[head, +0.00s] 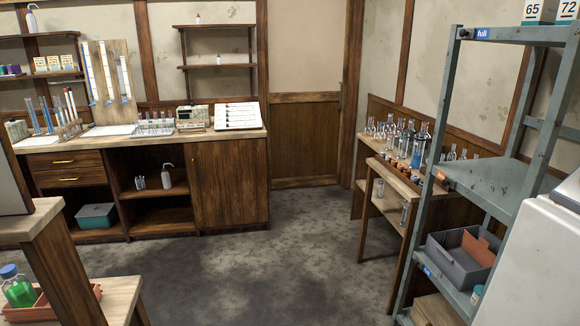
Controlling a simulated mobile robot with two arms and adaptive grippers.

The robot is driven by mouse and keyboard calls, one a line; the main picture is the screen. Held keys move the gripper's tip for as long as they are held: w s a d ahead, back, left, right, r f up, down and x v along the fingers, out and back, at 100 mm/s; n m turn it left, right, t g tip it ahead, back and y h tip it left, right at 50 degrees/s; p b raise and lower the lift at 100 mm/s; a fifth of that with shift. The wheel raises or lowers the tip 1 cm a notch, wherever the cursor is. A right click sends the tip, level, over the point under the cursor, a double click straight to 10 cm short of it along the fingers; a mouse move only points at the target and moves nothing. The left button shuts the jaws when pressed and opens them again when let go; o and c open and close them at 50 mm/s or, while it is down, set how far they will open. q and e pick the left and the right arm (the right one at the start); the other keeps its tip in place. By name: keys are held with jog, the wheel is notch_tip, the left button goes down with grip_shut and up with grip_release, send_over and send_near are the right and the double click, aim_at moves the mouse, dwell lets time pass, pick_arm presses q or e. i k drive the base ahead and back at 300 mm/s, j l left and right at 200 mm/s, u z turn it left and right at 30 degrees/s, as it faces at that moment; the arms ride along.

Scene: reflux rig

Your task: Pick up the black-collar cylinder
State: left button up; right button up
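Several tall, slim glass cylinders stand at the left end of the wooden counter (185,139) at the back left. Two bluish cylinders (47,115) are near the far left edge. Others beside them have reddish parts (69,102). Tall white graduated tubes (107,70) are upright against a wooden board (120,49). At this distance I cannot tell which cylinder has a black collar. Neither of my grippers is in view.
Open grey floor (270,265) lies between the counter and me. A grey metal shelf unit (490,180) stands at the right, with a wooden bench of glassware (420,148) behind it. A wooden table (120,295) with a green bottle (18,290) is at the near left.

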aim_at(416, 161)
jog(key=i, duration=2.4)
